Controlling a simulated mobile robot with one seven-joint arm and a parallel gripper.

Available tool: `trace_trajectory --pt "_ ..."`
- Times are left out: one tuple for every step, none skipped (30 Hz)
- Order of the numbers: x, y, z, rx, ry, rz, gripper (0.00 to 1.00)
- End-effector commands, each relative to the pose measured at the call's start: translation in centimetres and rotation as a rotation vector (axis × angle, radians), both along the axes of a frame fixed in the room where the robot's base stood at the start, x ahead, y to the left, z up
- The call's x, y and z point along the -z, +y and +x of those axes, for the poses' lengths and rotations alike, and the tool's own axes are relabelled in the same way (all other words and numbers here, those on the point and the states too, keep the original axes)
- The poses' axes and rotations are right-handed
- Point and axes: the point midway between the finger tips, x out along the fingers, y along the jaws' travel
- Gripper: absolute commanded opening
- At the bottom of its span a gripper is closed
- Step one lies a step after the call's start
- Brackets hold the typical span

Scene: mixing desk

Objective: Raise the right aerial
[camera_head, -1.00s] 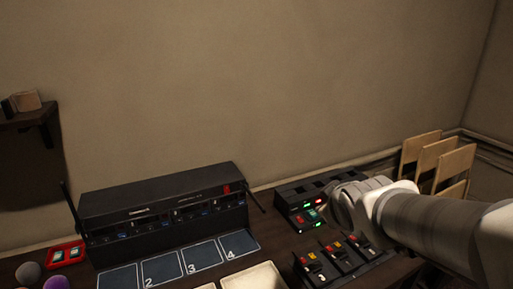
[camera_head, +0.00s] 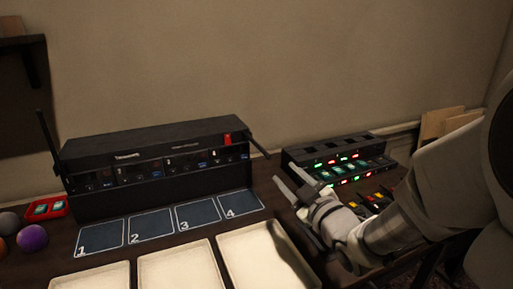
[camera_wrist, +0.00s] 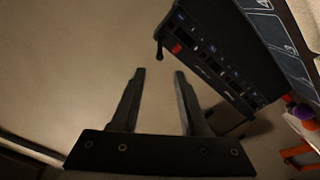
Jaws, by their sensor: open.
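The black radio unit (camera_head: 165,180) stands on the desk with an aerial at each end. The right aerial (camera_head: 259,144) is a short dark rod at its right end, tilted down and outward to the right. In the wrist view the right aerial (camera_wrist: 163,40) sticks out from the unit's end, just beyond the fingertips. The left aerial (camera_head: 46,135) stands nearly upright, leaning left. My gripper (camera_head: 277,179) is open and empty, right of the unit and apart from the right aerial; both fingers also show in the wrist view (camera_wrist: 160,74).
A button panel (camera_head: 340,162) with lit red and green keys stands behind my gripper. Numbered pads (camera_head: 170,224) and pale trays (camera_head: 180,270) lie in front of the unit. A red holder (camera_head: 46,208) and several balls (camera_head: 33,237) are at left.

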Motion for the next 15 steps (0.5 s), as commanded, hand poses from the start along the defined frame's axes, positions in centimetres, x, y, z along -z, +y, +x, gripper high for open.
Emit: trace_trajectory --pt "0.0 0.2 0.4 -0.002 -0.001 0.001 0.45" --pt "-0.1 0.4 0.8 -0.002 -0.001 0.001 0.45" --pt "-0.1 0.6 1.3 -0.002 -0.002 0.001 0.45" --pt "-0.1 0.9 1.7 -0.004 0.0 0.001 0.45" --pt "0.0 1.1 2.2 -0.004 0.001 0.002 0.45" --pt "0.0 1.4 3.0 -0.003 -0.001 0.003 0.45" --pt "0.0 1.6 3.6 -0.003 -0.001 0.001 0.45" --pt "0.1 1.9 4.2 -0.003 0.0 0.001 0.45" --pt "0.1 2.3 5.0 -0.003 -0.001 0.003 0.45" --pt "0.1 2.6 5.6 -0.003 0.0 0.002 0.45" --pt "0.1 2.8 6.2 -0.003 0.0 0.002 0.45" --pt "0.1 3.1 6.9 -0.002 0.0 0.002 0.45" --pt "0.1 3.4 7.5 -0.002 0.0 0.002 0.45" --pt "0.1 3.7 8.1 -0.002 0.0 0.002 0.45" --pt "0.1 3.9 8.8 -0.002 0.001 0.002 0.45"
